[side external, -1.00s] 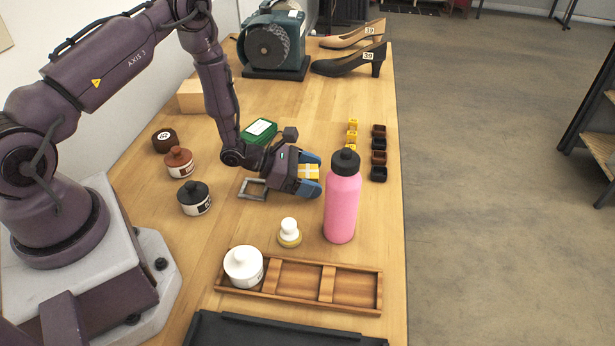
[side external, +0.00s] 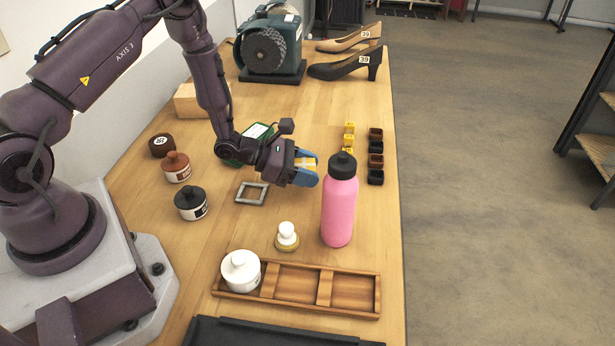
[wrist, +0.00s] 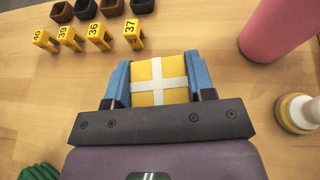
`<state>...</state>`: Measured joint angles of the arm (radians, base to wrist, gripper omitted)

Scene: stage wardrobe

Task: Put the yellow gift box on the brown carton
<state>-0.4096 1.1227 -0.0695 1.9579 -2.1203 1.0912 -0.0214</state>
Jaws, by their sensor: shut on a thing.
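The yellow gift box (wrist: 160,82) with a white ribbon cross sits between the two blue fingers of my gripper (wrist: 158,84) in the wrist view. My gripper (side external: 308,172) is shut on it in the side view, left of the pink bottle, where only part of the gift box (side external: 309,161) shows. It appears held above the table, with wood visible around it. A plain light brown box (side external: 187,101), which looks like the brown carton, stands at the table's left edge behind my forearm. Its right side is partly hidden by my arm.
A pink bottle (side external: 339,205) stands close right of my gripper. A grey square frame (side external: 252,193), a green box (side external: 244,147) and several jars lie to the left. Yellow number tags and small dark cups stand beyond the bottle. A grinder (side external: 270,48) stands at the back.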

